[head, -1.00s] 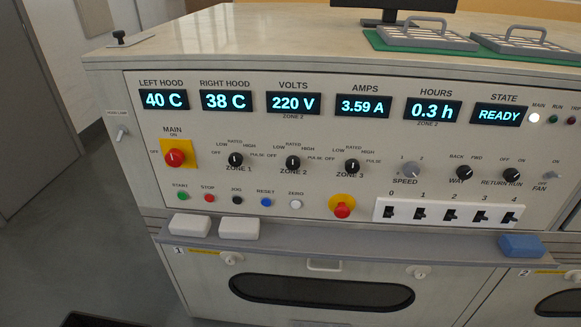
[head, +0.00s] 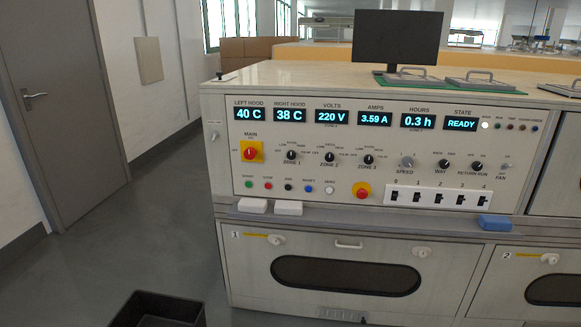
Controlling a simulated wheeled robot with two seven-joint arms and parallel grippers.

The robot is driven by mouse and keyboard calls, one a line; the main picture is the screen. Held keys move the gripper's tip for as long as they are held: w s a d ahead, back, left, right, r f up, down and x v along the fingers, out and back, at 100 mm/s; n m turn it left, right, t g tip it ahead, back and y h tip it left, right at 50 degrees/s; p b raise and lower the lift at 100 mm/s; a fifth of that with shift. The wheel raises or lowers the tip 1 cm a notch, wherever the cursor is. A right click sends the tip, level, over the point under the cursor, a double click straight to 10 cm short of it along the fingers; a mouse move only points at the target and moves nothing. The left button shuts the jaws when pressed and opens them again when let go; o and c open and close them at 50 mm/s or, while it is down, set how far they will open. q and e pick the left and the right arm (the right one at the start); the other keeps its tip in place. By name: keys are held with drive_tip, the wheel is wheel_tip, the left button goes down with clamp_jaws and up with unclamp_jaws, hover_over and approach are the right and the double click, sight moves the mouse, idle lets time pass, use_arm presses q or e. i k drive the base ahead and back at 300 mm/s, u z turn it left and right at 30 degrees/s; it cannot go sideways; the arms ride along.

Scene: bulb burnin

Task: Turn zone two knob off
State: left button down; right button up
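The zone 2 knob (head: 329,157) is a small black rotary knob in the middle of the control panel (head: 470,205) in the head view. Labels around it include low, rated, high, off and pulse. Its pointer looks roughly upright, but it is too small to read exactly. The zone 1 knob (head: 291,155) is to its left and the zone 3 knob (head: 368,159) to its right. The volts display (head: 332,117) above it reads 220 V. Neither of my grippers shows in this view.
A ledge (head: 400,223) below the panel holds two white blocks (head: 288,207) and a blue block (head: 495,222). A red emergency button (head: 361,190) and a switch row (head: 438,197) sit below the knobs. A black bin (head: 160,308) stands on the floor at left.

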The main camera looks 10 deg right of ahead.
sight(329, 156)
drive_tip(key=u, duration=0.5)
drive_tip(key=i, duration=0.95)
drive_tip(key=u, duration=0.2)
